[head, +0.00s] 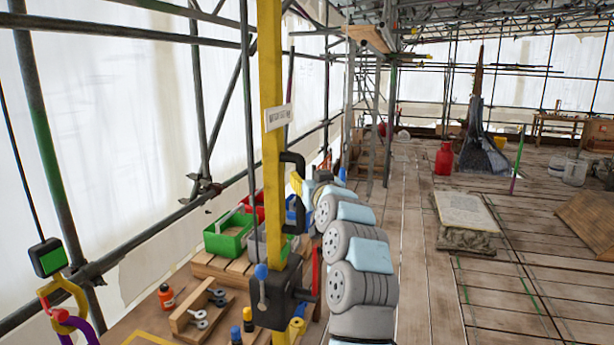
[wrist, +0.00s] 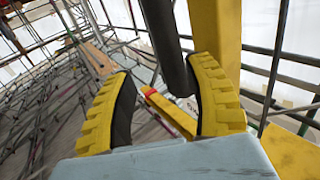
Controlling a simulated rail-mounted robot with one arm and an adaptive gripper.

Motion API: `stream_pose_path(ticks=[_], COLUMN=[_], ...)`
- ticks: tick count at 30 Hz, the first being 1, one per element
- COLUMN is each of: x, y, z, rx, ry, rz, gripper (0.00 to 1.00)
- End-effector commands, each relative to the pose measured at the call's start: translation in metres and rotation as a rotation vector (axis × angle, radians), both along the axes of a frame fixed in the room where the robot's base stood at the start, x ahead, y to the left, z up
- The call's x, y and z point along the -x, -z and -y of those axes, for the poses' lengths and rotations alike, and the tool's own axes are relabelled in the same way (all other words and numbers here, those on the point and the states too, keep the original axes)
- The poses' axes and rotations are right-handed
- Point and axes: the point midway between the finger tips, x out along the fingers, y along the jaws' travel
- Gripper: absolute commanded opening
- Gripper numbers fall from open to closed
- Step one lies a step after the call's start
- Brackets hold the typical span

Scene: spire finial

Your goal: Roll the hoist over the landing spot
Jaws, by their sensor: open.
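A yellow post (head: 269,95) with a white label rises in the foreground of the head view; its yellow side also shows in the wrist view (wrist: 228,40). A dark bracket-like handle (head: 293,160) sticks out from the post. My gripper (wrist: 162,85) is open, its yellow ribbed fingers either side of a dark bar (wrist: 168,45), which runs close by the right finger. I cannot tell whether they touch. In the head view my gripper is partly hidden beside the post. I cannot identify the landing spot.
A bench (head: 135,318) carries a green bin (head: 229,235), an orange bottle (head: 166,297) and a wooden block with metal fittings. A stone slab (head: 465,212) lies on the plank floor at right. A dark spire (head: 485,140) and red canister (head: 444,158) stand beyond. Scaffold poles line the left.

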Motion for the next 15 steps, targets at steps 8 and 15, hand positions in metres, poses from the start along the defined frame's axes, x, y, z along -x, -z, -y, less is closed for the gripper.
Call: stream_pose_path(ticks=[8, 15], x=[0.023, 0.045], y=[0.0, 0.001], z=[0.007, 0.013], rx=[0.0, 0.001], ry=[0.001, 0.002], rz=[0.002, 0.001], gripper=[0.54, 0.54])
